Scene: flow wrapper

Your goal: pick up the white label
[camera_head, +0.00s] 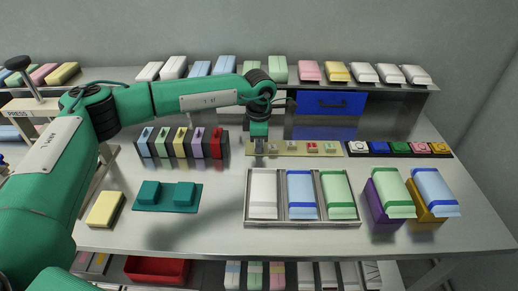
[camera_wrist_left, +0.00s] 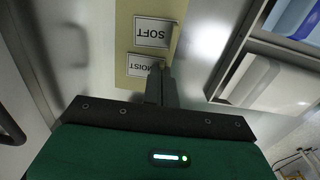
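White labels with black text lie on a beige strip (camera_head: 285,154) on the table. In the left wrist view one label reads SOFT (camera_wrist_left: 153,33), and a second reads MOIST (camera_wrist_left: 143,65). My left gripper (camera_head: 259,146) points down at the left end of the strip. In the left wrist view its fingers (camera_wrist_left: 161,70) are close together and look shut, with the tips at the edge of the MOIST label and covering part of it. I cannot tell whether anything is pinched between them. My right gripper is not in view.
A grey tray (camera_head: 302,224) with white, blue and green packs lies in front of the strip. Colored holders (camera_head: 181,143) stand left and small colored boxes (camera_head: 398,148) right. A teal mat (camera_head: 167,208) and yellow pack (camera_head: 105,209) lie front left.

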